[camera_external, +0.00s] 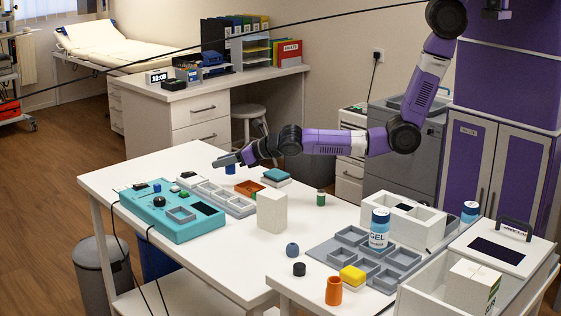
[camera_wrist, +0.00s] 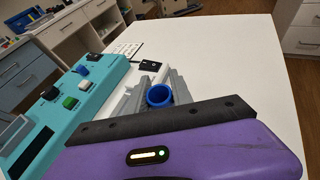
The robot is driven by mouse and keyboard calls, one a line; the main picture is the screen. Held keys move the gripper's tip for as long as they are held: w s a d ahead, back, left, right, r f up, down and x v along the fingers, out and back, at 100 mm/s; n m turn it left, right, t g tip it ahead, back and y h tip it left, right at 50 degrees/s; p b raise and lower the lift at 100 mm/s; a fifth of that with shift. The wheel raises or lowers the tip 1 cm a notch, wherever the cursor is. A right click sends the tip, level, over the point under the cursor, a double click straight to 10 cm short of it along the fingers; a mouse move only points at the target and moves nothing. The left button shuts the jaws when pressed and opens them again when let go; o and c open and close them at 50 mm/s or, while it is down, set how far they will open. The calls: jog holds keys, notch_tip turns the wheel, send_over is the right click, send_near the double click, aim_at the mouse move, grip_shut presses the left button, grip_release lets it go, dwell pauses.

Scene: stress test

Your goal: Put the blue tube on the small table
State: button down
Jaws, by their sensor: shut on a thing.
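My gripper (camera_external: 226,160) is over the far part of the long white table (camera_external: 150,165). In the wrist view its grey fingers (camera_wrist: 156,92) are shut on the blue tube (camera_wrist: 158,95), whose open round end faces the camera. In the external view the blue tube (camera_external: 230,169) shows just below the fingers; I cannot tell whether it touches the tabletop. A smaller white table (camera_external: 290,290) stands at the front right, against the long one, with a grey compartment tray (camera_external: 325,252) on it.
A teal control box (camera_external: 170,213) and a grey compartment tray (camera_external: 222,196) lie near my gripper.

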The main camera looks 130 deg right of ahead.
aim_at(224, 185)
jog(key=shift+f+b, duration=0.65)
jog(key=shift+f, duration=1.6)
jog(key=shift+f, duration=0.1)
jog(key=c, duration=1.1)
grip_release()
jog(key=shift+s+a+r, duration=0.1)
jog(key=shift+a+r, duration=0.1)
jog(key=p+v, duration=0.1)
jog(key=v, duration=0.9)
jog(key=shift+s+a+r+p, duration=0.15)
jog(key=shift+s+a+p, duration=0.05)
jog(key=shift+a+p, duration=0.1)
jog(key=shift+o, duration=0.5)
jog(key=shift+s+a+r, duration=0.2)
jog(key=shift+a, duration=0.1)
